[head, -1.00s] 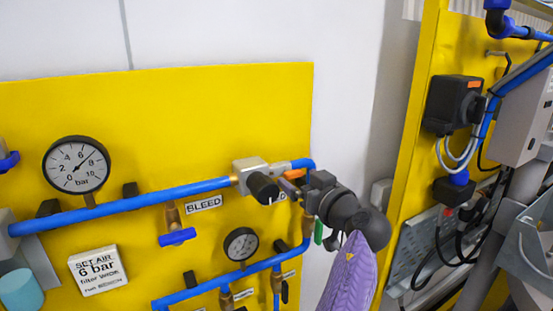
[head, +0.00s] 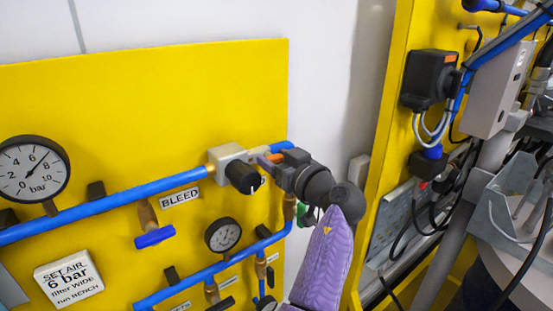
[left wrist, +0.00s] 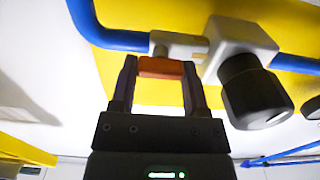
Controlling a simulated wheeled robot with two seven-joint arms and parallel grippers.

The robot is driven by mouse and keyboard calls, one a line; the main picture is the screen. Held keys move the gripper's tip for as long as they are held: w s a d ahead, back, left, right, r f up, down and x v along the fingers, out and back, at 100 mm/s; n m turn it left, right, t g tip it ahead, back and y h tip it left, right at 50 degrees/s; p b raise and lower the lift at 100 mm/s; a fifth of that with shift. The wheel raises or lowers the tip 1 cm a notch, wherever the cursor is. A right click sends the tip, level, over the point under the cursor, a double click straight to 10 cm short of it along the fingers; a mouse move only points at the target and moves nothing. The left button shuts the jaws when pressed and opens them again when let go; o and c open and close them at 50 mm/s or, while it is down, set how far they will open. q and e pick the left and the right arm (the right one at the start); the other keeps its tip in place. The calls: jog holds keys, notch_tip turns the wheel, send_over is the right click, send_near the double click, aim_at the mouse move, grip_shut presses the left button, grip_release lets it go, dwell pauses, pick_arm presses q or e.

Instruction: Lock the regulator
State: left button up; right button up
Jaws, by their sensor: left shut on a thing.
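The regulator is a pale grey block (head: 228,160) with a black knob (head: 242,177) on the blue pipe, at the middle of the head view. In the left wrist view its block (left wrist: 236,42) and ribbed black knob (left wrist: 256,92) are at upper right. A small orange piece (left wrist: 160,67) is beside the block, on the pipe side. My left gripper (head: 272,159) reaches in beside the knob, on its right in the head view. Its fingers are shut on the orange piece. My right gripper is not in view.
The yellow panel (head: 150,100) carries a large pressure gauge (head: 32,169), a smaller gauge (head: 222,235), a blue-handled bleed valve (head: 154,236) and a "SET AIR 6 bar" sign (head: 69,279). A second yellow frame with a black switch box (head: 430,78) stands at right.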

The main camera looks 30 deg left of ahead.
pick_arm(q)
grip_shut()
jog(key=shift+m, duration=0.3)
jog(key=m+b, duration=0.1)
jog(key=m, duration=0.2)
jog(key=shift+w+m, duration=0.1)
jog(key=shift+m, duration=0.3)
jog(key=m, duration=0.3)
jog(key=shift+m+p, duration=0.3)
jog(key=m+p, duration=0.1)
jog(key=m, duration=0.3)
jog(key=shift+w+d+m+p, duration=0.1)
jog(key=shift+m+p, duration=0.2)
jog(key=shift+p, duration=0.1)
jog(key=m+p, duration=0.2)
jog(key=m, duration=0.1)
jog(key=shift+m, duration=0.4)
jog(key=shift+f+m+p, duration=0.15)
jog(key=shift+m+p, duration=0.25)
jog(key=shift+m, duration=0.4)
